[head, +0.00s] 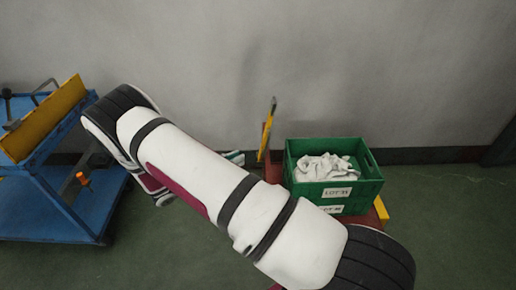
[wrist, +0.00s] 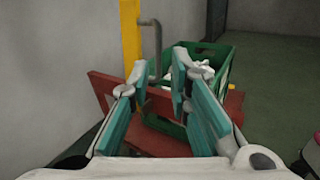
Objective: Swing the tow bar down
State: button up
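The tow bar (head: 267,130) is yellow and stands upright at the left end of a low red cart, left of the green crate. In the wrist view the yellow bar (wrist: 131,45) rises at the upper middle, with a bent grey rod (wrist: 157,42) at its right side. My gripper (wrist: 159,75) is open, its teal-padded fingers apart. The grey rod's lower part shows in the gap between the fingertips; I cannot tell whether it is between them or beyond them. In the head view my arm hides part of the cart and the bar's foot.
The red cart (wrist: 160,143) carries a green crate (head: 305,190) of white socks (head: 327,167), labelled LOT 31. A blue cart (head: 45,205) with a yellow board (head: 45,118) stands at the left. The grey wall is close behind. Green floor (head: 455,225) is clear at the right.

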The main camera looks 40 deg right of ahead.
aim_at(267, 143)
jog(key=d+b, duration=0.3)
jog(key=d, duration=1)
jog(key=shift+d+f, duration=0.15)
jog(key=shift+d, duration=0.15)
jog(key=shift+c, duration=0.3)
grip_shut()
